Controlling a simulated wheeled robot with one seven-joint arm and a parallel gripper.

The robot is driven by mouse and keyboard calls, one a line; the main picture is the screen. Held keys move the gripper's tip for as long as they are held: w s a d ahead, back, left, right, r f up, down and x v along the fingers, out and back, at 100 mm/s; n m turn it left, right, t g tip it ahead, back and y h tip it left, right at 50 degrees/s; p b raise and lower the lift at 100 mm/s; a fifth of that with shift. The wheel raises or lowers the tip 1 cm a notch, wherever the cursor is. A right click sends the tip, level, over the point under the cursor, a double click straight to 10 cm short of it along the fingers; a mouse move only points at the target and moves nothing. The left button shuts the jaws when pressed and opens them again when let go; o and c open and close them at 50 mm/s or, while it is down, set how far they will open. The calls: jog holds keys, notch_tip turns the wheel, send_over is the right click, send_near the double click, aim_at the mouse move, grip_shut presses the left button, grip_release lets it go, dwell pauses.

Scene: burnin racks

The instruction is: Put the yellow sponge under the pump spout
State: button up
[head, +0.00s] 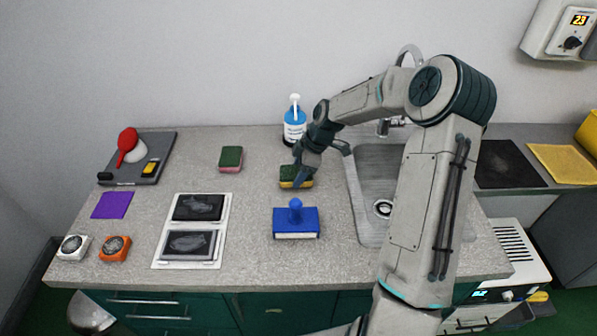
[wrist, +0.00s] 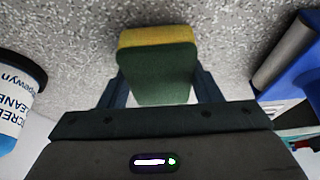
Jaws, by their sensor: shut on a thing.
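The yellow sponge (head: 295,183) has a dark green top and sits at the middle of the counter, in front of the pump bottle. My gripper (head: 307,172) is over it, and in the wrist view the sponge (wrist: 156,68) is between the two fingers (wrist: 155,88), which are shut on it. I cannot tell whether the sponge is touching the counter. The pump bottle (head: 294,125) is blue and white with a white pump top, behind the sponge near the wall. In the wrist view the bottle (wrist: 18,100) is at the left edge, and its spout is out of view.
A pink sponge with a green top (head: 231,159) lies to the left. The sink (head: 372,205) is to the right. A white tray (head: 160,245) with dark plates lies front left.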

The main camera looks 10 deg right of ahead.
jog(key=shift+f, duration=0.4)
jog(key=shift+f, duration=0.25)
jog(key=o, duration=0.9)
jog(key=shift+r, duration=0.1)
jog(key=shift+o, duration=0.2)
jog(key=shift+r, duration=0.1)
